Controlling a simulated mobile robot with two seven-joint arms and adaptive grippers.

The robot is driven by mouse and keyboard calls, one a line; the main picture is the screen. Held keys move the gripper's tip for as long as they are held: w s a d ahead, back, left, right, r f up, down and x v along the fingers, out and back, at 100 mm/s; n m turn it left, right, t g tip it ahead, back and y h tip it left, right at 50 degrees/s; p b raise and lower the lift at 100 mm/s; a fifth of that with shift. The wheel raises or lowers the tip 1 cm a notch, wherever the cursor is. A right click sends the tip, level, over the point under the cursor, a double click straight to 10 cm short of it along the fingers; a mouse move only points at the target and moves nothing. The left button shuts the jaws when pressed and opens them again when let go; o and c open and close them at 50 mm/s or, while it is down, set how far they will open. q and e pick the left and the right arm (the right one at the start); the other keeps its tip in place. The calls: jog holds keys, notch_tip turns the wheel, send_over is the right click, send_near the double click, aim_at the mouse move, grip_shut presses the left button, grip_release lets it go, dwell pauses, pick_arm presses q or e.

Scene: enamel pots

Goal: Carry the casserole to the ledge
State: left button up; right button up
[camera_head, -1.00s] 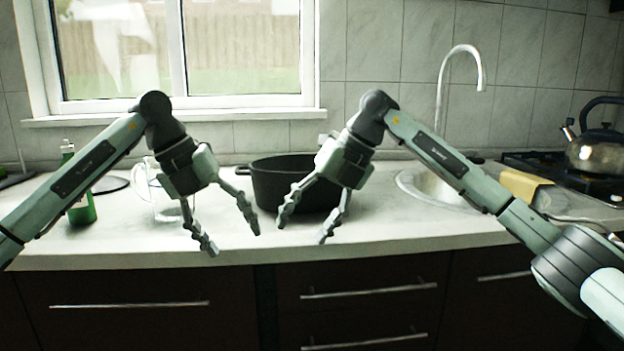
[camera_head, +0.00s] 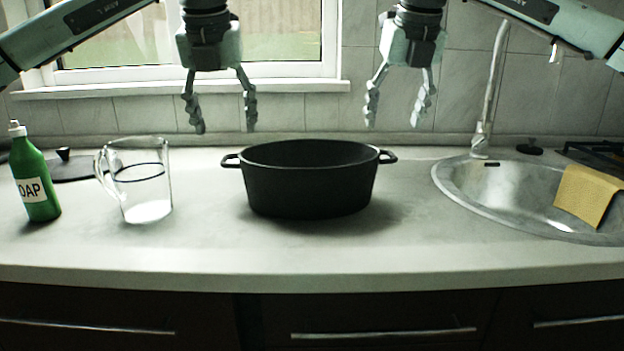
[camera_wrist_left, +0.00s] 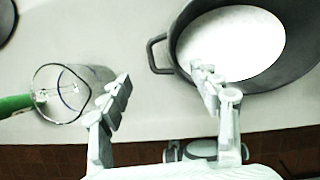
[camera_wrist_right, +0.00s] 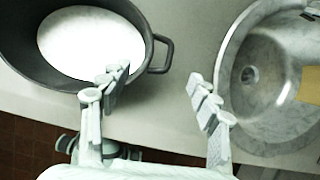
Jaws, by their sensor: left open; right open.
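The casserole (camera_head: 305,188) is a black oval pot with two side handles, upright on the counter near the middle. Its interior looks pale in the left wrist view (camera_wrist_left: 230,45) and right wrist view (camera_wrist_right: 90,45). My left gripper (camera_head: 224,128) is open and empty, fingers pointing down, above and near the left handle (camera_head: 230,160). My right gripper (camera_head: 394,123) is open and empty, fingers down, above the right handle (camera_head: 388,157). Neither touches the pot. A white window ledge (camera_head: 270,87) runs along the wall behind the counter.
A glass jug (camera_head: 145,180) stands left of the casserole, with a green soap bottle (camera_head: 36,182) further left. A dark round lid (camera_head: 80,168) lies behind them. A sink (camera_head: 465,190) with a yellow cloth (camera_head: 588,195) is at right. The counter front (camera_head: 300,245) is clear.

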aim_at(232, 158)
pick_arm(q)
jog(key=shift+x, duration=4)
pick_arm(e)
jog(key=shift+x, duration=4)
pick_arm(q)
jog(key=shift+c, duration=0.2)
pick_arm(e)
jog(key=shift+c, duration=0.2)
pick_arm(q)
grip_shut()
pick_arm(e)
grip_shut()
pick_arm(q)
jog(key=shift+d+r, duration=0.1)
jog(key=shift+r, duration=0.35)
pick_arm(e)
jog(key=shift+r, duration=0.4)
pick_arm(q)
jog(key=shift+w, duration=0.15)
pick_arm(e)
jog(key=shift+w, duration=0.15)
